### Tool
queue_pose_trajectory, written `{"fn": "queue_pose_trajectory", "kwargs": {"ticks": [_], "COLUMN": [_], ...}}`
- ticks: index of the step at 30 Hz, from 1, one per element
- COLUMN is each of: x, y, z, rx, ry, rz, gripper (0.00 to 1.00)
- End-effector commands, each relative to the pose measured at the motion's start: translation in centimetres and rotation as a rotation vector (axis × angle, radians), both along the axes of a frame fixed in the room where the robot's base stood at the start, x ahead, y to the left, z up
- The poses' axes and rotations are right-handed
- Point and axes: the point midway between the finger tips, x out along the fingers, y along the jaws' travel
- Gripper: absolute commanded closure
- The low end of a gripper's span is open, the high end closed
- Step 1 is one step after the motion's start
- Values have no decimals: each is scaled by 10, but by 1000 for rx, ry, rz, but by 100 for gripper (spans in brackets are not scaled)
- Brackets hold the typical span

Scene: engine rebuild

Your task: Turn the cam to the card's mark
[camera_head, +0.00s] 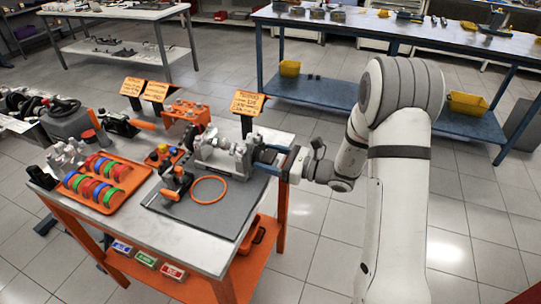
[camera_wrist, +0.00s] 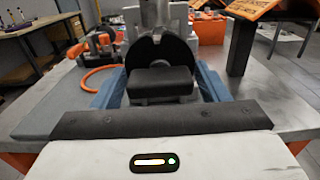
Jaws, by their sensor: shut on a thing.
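The grey metal engine fixture (camera_head: 215,150) stands on a dark mat on the workbench. My gripper (camera_head: 262,158) reaches it from the right, level, with blue fingers. In the wrist view my gripper (camera_wrist: 160,75) has one finger on each side of a dark round disc with a black block in front, which looks like the end of the cam (camera_wrist: 160,55). The jaws are shut on this cam end; the exact contact is hard to see. An orange card (camera_head: 247,102) stands behind the fixture, and part of it shows in the wrist view (camera_wrist: 262,10). Its mark is too small to read.
An orange ring (camera_head: 209,190) and a clamp-like tool (camera_head: 176,183) lie on the mat (camera_head: 215,222). An orange tray (camera_head: 122,180) of coloured rings is at the left. Two more cards (camera_head: 157,91) stand at the back. Open floor lies right of the bench.

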Motion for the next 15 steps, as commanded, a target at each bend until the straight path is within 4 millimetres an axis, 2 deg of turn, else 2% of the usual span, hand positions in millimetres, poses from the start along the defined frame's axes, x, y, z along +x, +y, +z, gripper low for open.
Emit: {"fn": "queue_pose_trajectory", "kwargs": {"ticks": [12, 13, 15], "x": [-1, -1, -1], "y": [0, 0, 0], "z": [-2, -2, -2], "rx": [1, 1, 1], "ry": [11, 11, 11], "rz": [2, 2, 2], "gripper": [55, 30, 25]}}
